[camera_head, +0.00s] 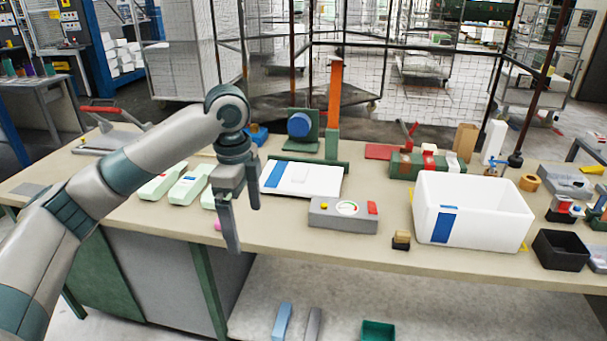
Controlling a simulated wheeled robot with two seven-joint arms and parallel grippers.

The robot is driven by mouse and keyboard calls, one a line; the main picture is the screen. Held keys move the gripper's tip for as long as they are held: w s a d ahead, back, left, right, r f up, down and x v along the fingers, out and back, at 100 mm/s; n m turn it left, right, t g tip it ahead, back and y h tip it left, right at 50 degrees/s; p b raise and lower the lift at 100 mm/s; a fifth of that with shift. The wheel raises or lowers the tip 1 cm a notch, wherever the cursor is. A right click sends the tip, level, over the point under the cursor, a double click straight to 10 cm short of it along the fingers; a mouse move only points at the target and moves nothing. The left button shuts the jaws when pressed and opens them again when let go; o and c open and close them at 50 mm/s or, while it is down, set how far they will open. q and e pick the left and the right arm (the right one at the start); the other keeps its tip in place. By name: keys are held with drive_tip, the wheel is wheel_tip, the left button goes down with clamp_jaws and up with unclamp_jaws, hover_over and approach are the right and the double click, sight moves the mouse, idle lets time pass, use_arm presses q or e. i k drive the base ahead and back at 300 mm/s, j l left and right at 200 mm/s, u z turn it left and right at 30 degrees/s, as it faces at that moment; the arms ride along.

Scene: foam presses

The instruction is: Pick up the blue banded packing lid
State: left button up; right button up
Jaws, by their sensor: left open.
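The blue banded packing lid (319,183) is a flat white panel with a blue stripe near its left end. It lies on the workbench (165,222), left of the middle, behind a grey gauge box. A small pale raised part shows on its top. My left gripper (243,228) hangs fingers-down in front and to the left of the lid in the picture. Its two fingers are apart with nothing between them. It is apart from the lid, and its height above the bench is hard to tell. My right gripper is not in view.
A grey gauge box (343,216) stands in front of the lid. Pale green packs (188,185) lie to its left. A green press (335,120) with an orange column stands behind it. A white box with a blue band (490,213) stands to the right.

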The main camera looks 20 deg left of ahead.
sight(282, 177)
drive_tip(key=i, duration=1.65)
